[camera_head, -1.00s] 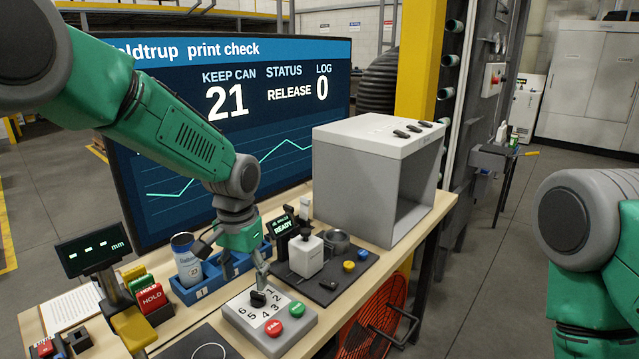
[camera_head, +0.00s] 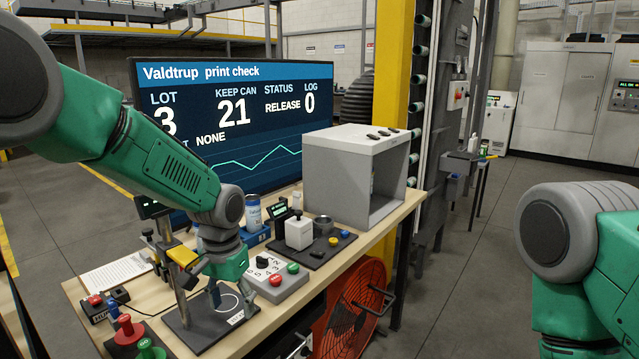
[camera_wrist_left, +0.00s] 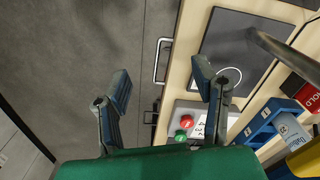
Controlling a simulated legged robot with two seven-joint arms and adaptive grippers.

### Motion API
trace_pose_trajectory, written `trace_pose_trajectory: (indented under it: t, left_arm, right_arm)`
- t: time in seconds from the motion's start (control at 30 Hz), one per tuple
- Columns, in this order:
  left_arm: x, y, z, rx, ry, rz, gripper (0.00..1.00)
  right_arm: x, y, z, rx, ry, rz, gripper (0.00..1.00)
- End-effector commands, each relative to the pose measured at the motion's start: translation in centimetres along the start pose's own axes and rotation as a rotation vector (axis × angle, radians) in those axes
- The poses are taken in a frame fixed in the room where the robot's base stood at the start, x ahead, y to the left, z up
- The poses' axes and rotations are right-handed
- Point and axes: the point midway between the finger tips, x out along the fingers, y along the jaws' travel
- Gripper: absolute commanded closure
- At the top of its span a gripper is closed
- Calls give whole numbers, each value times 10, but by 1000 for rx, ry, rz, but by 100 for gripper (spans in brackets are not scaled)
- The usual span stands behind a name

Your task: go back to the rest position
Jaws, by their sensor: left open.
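My left gripper (camera_head: 228,290) is in front of the low grey plate of a stand (camera_head: 205,325), nearer to me than the button box. In the left wrist view my left gripper (camera_wrist_left: 163,90) has its two fingers spread wide with nothing between them, over the table's front edge and the floor. My right arm shows at the right edge of the head view, but its gripper is out of the picture.
The button box (camera_head: 275,280) has a black knob, red and green buttons. Behind it are a blue rack (camera_head: 255,238) with a can (camera_head: 253,212), a grey open-fronted box (camera_head: 345,165) and a screen (camera_head: 220,85). Red and green stamps (camera_head: 130,328) stand front left.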

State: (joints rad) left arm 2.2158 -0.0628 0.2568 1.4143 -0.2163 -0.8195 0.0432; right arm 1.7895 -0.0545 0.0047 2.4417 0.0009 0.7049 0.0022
Motion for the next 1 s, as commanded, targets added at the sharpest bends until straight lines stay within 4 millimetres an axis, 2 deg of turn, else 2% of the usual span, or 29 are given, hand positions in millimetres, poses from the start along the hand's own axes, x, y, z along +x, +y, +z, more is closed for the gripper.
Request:
trace_pose_trajectory:
  t: [0.03,0.17,0.37,0.47,0.57,0.67,0.7,0.77,0.8,0.9,1.0]
  left_arm:
    - [14,0,3,-2,-2,4,47]
    - [42,1,14,-8,-1,16,47]
    - [97,5,44,-23,4,36,47]
    - [133,6,64,-38,6,49,47]
    - [180,8,94,-57,7,63,47]
    - [236,10,141,-91,6,74,47]
    - [258,10,164,-108,8,76,47]
    - [288,11,200,-135,12,74,47]
    - [305,11,226,-153,14,70,47]
    - [336,9,287,-197,21,49,47]
    - [351,6,338,-230,30,20,47]
  right_arm:
    - [4,0,0,0,1,0,60]
    - [10,0,0,0,2,0,60]
    - [23,0,1,0,1,0,60]
    - [32,0,1,0,1,0,60]
    - [44,0,2,0,1,0,60]
    - [61,0,3,0,1,0,60]
    - [68,0,3,0,1,0,60]
    - [80,-1,4,0,1,0,60]
    - [87,-1,4,0,1,0,60]
    - [105,-1,5,0,1,0,60]
    - [118,-1,6,0,0,0,60]
